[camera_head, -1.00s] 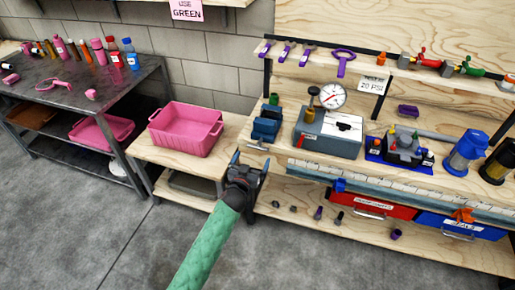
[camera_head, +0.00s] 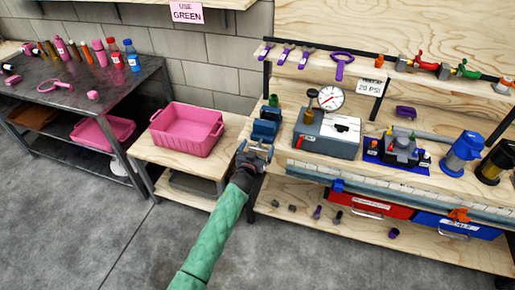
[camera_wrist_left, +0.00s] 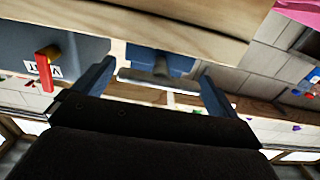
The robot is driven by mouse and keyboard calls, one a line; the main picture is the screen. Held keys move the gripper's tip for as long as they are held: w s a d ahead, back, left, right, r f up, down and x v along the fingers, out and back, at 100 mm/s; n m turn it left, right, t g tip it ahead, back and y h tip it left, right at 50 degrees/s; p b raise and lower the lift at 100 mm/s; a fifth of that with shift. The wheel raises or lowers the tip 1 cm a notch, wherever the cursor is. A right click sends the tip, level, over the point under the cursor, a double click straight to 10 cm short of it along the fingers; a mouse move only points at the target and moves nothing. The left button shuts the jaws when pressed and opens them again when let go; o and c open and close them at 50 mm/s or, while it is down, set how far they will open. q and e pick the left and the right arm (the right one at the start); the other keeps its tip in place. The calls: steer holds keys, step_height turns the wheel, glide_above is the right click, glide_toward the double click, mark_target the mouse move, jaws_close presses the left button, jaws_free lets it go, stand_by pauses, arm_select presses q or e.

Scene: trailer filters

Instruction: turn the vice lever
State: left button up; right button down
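The blue vice (camera_head: 266,128) stands at the left front end of the wooden workbench. In the wrist view, its blue body (camera_wrist_left: 160,58) and grey bar-shaped lever (camera_wrist_left: 160,80) show ahead of my left gripper. My left gripper (camera_head: 254,154) is at the bench's front edge, right at the lever. Its two fingers are spread in the wrist view (camera_wrist_left: 158,74), with the lever bar across the gap between them. I cannot tell whether either finger touches it. In the head view my gripper partly covers the lever. My right gripper is not in view.
Right of the vice is a grey box (camera_head: 326,133) with a dial gauge (camera_head: 331,98). A pink bin (camera_head: 187,130) stands on a lower wooden table to the left. Red and blue drawers (camera_head: 370,204) sit under the bench. Open grey floor lies in front.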

arm_select(q)
steer(key=c, duration=0.7)
